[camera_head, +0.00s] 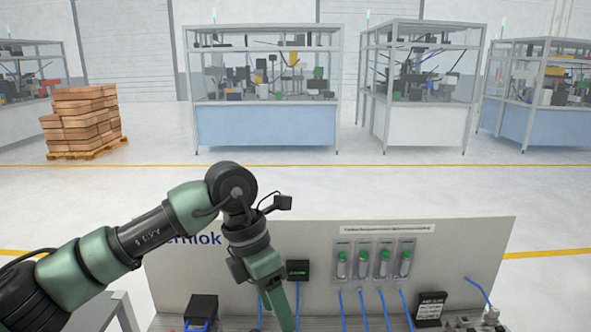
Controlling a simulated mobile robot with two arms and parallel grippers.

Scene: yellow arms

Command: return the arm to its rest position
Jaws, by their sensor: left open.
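My left arm comes in from the left edge, with green and black links, and bends down at a black joint near the middle of the picture. My left gripper (277,302) points down in front of a grey panel (470,245). Its green finger part reaches toward the bottom edge. The gap between the fingertips is hard to make out, and I see nothing held there. My right gripper is not in view.
The panel carries several green-topped cylinders (362,264), a small black display (298,270) and blue cables (385,310). A black box (201,308) stands lower left, a dark labelled box (430,306) lower right. Stacked boxes (82,120) and machine enclosures (265,90) stand far back on open floor.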

